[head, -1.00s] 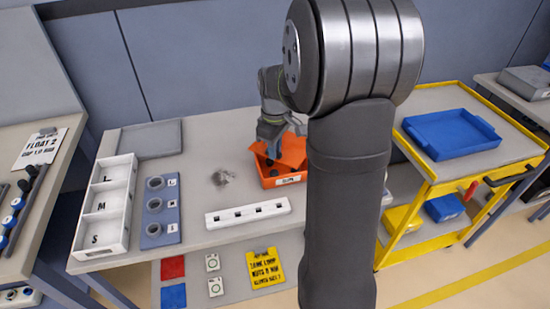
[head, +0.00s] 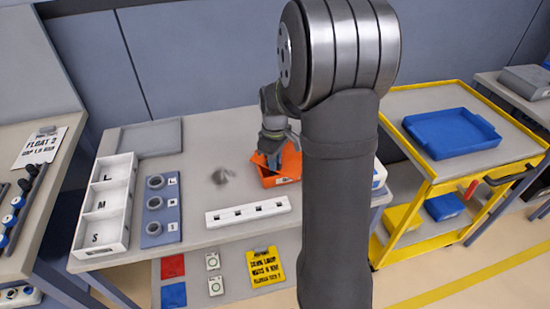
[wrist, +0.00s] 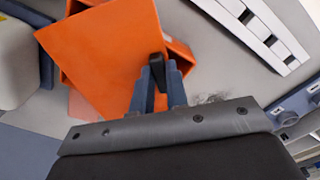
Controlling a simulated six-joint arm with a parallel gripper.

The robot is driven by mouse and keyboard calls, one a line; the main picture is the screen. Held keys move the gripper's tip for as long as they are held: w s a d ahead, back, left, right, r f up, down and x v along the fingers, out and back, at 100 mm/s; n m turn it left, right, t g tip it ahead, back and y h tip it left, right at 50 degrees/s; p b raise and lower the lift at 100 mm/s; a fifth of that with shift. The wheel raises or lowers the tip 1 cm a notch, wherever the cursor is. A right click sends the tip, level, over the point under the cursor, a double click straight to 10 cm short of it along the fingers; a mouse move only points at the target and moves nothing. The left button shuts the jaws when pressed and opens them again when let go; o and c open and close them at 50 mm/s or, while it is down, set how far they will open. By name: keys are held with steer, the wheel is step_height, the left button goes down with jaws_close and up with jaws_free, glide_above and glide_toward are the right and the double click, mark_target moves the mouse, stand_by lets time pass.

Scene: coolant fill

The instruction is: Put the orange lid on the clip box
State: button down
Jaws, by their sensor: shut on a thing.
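The orange lid (wrist: 105,55) is a flat square plate that fills much of the wrist view. My gripper (wrist: 158,75) is shut at its edge, with a small black piece between the fingertips. The orange clip box (head: 283,181) stands on the bench in the head view. In the wrist view the box (wrist: 180,52) shows past the lid's edges, and the lid looks turned relative to it. Whether they touch cannot be told. My gripper (head: 272,158) is over the left part of the box in the head view, hiding part of it and of the lid.
A white slotted rail (head: 248,213) lies in front of the box. A small grey blurred pile (head: 222,177) is to its left. A blue ring holder (head: 161,212) and a white lettered tray (head: 130,208) stand further left. Bare bench lies between.

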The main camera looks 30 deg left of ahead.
steer(key=c, duration=1.4)
jaws_free()
steer(key=shift+r, duration=0.15)
step_height(320, 180, up, 13)
step_height(320, 180, down, 13)
steer(key=shift+f, duration=0.1)
steer(key=shift+r, duration=0.25)
steer(key=shift+f, duration=0.15)
